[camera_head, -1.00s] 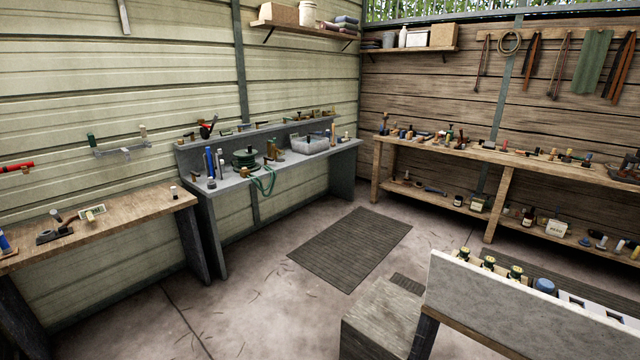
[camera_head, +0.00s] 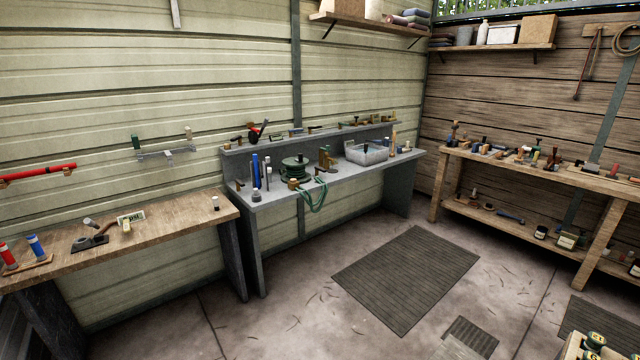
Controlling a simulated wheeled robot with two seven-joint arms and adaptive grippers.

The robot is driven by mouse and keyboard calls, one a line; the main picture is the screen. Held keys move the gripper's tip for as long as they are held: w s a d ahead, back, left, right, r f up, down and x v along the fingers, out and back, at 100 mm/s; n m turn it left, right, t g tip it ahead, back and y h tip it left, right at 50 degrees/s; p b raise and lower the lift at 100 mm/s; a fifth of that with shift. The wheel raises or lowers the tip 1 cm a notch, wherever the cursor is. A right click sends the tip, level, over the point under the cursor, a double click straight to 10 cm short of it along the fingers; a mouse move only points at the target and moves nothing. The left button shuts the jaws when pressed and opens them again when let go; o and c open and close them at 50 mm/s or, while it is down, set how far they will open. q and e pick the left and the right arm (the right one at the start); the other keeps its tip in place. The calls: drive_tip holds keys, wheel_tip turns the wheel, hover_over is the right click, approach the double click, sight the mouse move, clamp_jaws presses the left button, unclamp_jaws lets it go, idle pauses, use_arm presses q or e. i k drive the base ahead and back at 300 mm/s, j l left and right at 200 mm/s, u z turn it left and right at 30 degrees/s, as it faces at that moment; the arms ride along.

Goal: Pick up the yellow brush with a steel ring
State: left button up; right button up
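I cannot make out a yellow brush with a steel ring for certain; many items are too small to tell apart. Several small tools lie on the grey bench (camera_head: 275,194) and its raised back shelf (camera_head: 290,141) in the middle. More small items stand on the wooden bench (camera_head: 185,232) at the left and the wooden shelf bench (camera_head: 560,172) at the right. Neither of my grippers is in view.
A dark mat (camera_head: 408,278) lies on the floor in front of the grey bench. A grey bin (camera_head: 367,155) and a green coil (camera_head: 296,169) stand on that bench. A caddy edge with green-topped cans (camera_head: 595,340) shows at the bottom right.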

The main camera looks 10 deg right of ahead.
sight(533, 164)
drive_tip(key=i+u, duration=0.25)
drive_tip(key=i, duration=0.15)
drive_tip(key=i+u, duration=0.3)
drive_tip(key=i, duration=0.15)
drive_tip(key=i+z, duration=0.15)
drive_tip(key=i, duration=0.65)
drive_tip(key=i+z, duration=0.7)
drive_tip(key=z, duration=0.15)
drive_tip(key=i+z, duration=0.65)
drive_tip(key=z, duration=0.2)
drive_tip(key=i+z, duration=0.65)
drive_tip(key=i, duration=0.15)
drive_tip(key=i+z, duration=0.2)
drive_tip(key=i, duration=0.55)
drive_tip(key=i+z, duration=0.25)
drive_tip(key=i, duration=0.45)
drive_tip(key=i+j+z, duration=0.2)
drive_tip(key=i, duration=0.55)
